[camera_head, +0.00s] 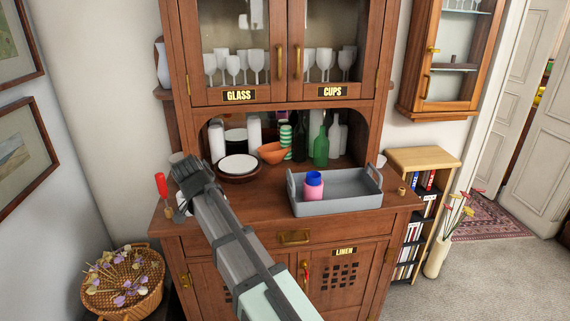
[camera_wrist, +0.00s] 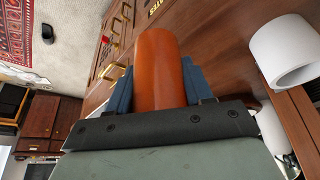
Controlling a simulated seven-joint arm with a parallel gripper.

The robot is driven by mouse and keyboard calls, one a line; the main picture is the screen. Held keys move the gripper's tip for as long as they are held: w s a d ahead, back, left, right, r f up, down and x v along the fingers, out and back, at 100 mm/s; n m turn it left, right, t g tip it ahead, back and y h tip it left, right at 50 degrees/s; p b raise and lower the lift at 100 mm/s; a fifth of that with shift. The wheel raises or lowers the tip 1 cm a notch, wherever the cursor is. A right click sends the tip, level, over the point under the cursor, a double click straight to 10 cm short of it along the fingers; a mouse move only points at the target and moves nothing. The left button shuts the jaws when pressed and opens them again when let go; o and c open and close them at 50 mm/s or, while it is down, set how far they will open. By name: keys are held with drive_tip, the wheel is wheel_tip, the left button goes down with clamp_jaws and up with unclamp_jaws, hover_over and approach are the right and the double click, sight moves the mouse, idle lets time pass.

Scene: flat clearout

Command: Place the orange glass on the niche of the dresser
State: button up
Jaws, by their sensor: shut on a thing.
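The orange glass (camera_wrist: 157,65) is between the two blue fingers of my gripper (camera_wrist: 160,85) in the wrist view, and they are shut on it. In the head view my gripper (camera_head: 188,172) is over the left end of the dresser top, just left of the niche, and the glass is hidden there. The dresser (camera_head: 190,238) is brown wood. Its arched niche (camera_head: 348,165) lies between the counter and the glazed doors.
The niche holds stacked plates (camera_head: 238,165), an orange bowl (camera_head: 272,153), a green bottle (camera_head: 321,150) and several other vessels. A grey tray (camera_head: 345,200) with a pink-and-blue cup (camera_head: 314,187) is on the counter. A white cup (camera_wrist: 285,55) is close right in the wrist view.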

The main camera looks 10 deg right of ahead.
drive_tip(key=w+d, duration=0.7)
drive_tip(key=w, duration=0.2)
drive_tip(key=w+d, duration=0.7)
drive_tip(key=w, duration=0.3)
drive_tip(key=w+d, duration=0.8)
drive_tip(key=w, duration=0.1)
drive_tip(key=shift+w, duration=0.3)
drive_tip(key=w+d, duration=0.1)
drive_tip(key=w, duration=0.1)
drive_tip(key=w+d, duration=0.1)
drive_tip(key=shift+w+d, duration=0.4)
drive_tip(key=shift+s+a+f, duration=0.1)
drive_tip(key=shift+s+f, duration=0.2)
drive_tip(key=shift+f, duration=0.45)
drive_tip(key=shift+f, duration=0.15)
drive_tip(key=o, duration=1.1)
drive_tip(key=shift+r, duration=0.2)
drive_tip(key=shift+s+a+r, duration=0.2)
drive_tip(key=shift+r, duration=0.4)
drive_tip(key=s+a, duration=0.2)
drive_tip(key=s, duration=0.1)
drive_tip(key=s+a, duration=0.5)
drive_tip(key=s, duration=0.1)
drive_tip(key=shift+s+a+f, duration=0.1)
drive_tip(key=shift+s+a, duration=0.05)
drive_tip(key=shift+s, duration=0.1)
